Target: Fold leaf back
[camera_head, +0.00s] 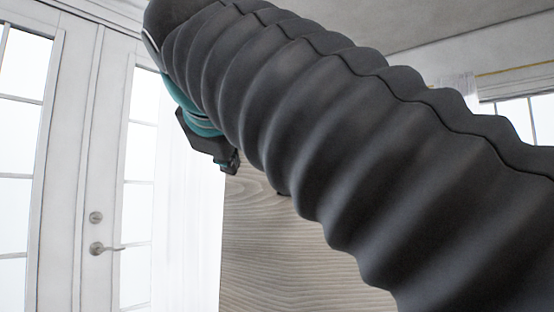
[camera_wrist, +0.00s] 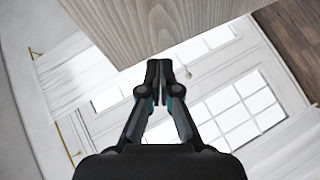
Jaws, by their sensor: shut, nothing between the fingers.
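A grey-brown wood-grain panel (camera_head: 262,255), part of the cabinet or its leaf, stands behind my arm in the head view. I cannot tell which part it is, and my arm hides much of it. In the wrist view a wooden panel (camera_wrist: 150,28) fills the top, with its edge near the fingertips. My gripper (camera_wrist: 158,66) is shut and empty, its tips at or close to that edge. I cannot tell whether they touch it.
White glazed double doors (camera_head: 100,160) with a lever handle (camera_head: 98,248) stand at the left, with a white curtain (camera_head: 190,240) beside them. A window (camera_head: 520,115) is at the far right. Wooden floor (camera_wrist: 295,40) shows at the wrist view's upper right.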

